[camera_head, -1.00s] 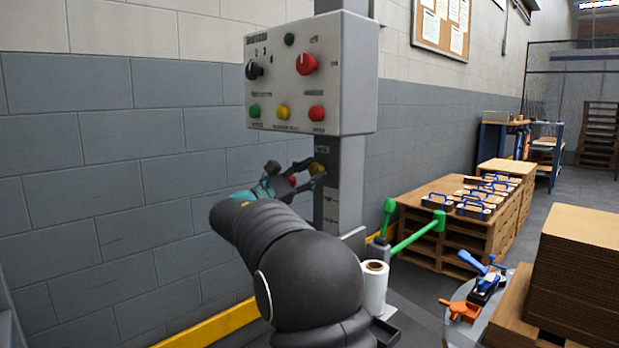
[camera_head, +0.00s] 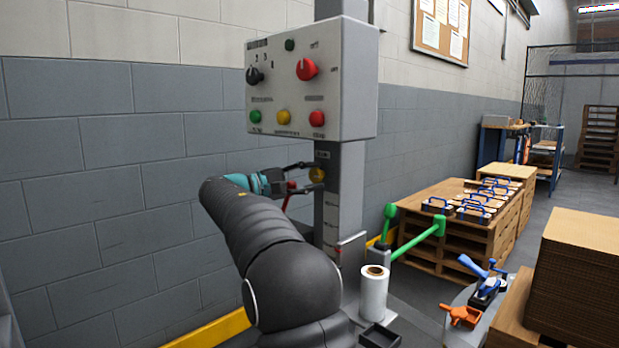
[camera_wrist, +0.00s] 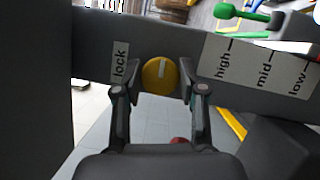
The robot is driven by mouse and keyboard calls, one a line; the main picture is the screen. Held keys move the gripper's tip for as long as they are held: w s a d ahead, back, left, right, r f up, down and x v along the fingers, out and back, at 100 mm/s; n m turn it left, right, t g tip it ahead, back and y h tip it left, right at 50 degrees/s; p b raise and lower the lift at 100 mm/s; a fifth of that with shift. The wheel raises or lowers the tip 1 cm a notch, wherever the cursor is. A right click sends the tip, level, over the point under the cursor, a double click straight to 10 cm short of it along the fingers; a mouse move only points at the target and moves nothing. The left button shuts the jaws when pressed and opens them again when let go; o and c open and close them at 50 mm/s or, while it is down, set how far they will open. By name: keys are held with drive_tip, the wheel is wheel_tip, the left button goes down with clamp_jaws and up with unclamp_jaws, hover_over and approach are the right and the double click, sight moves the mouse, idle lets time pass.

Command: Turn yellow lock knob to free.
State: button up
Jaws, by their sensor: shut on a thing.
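The yellow lock knob (camera_head: 317,174) is round and sits on the grey column (camera_head: 345,200) below the control box. In the wrist view the yellow knob (camera_wrist: 160,75) shows a pale line running nearly straight up the picture, and a "lock" label (camera_wrist: 120,62) lies to its left. My gripper (camera_wrist: 158,82) has one finger on each side of the knob and is shut on it. In the head view my gripper (camera_head: 312,176) reaches the knob from the left; the knob's lower part is partly hard to make out there.
The control box (camera_head: 290,85) with dials and coloured buttons is just above my gripper. A scale label (camera_wrist: 262,68) reads high, mid, low. A red part (camera_head: 291,187) shows near my gripper. Green-handled levers (camera_head: 420,238) and a white roll (camera_head: 374,290) stand at lower right.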

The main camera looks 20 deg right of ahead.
drive_tip(key=shift+s+d+m, duration=0.1)
drive_tip(key=shift+m, duration=0.3)
drive_tip(key=o, duration=1.1)
drive_tip(key=shift+d, duration=0.1)
drive_tip(key=shift+o, duration=0.2)
drive_tip(key=a, duration=1.2)
drive_tip(key=shift+w+a+f, duration=0.15)
drive_tip(key=shift+w+f, duration=0.15)
drive_tip(key=shift+f, duration=0.15)
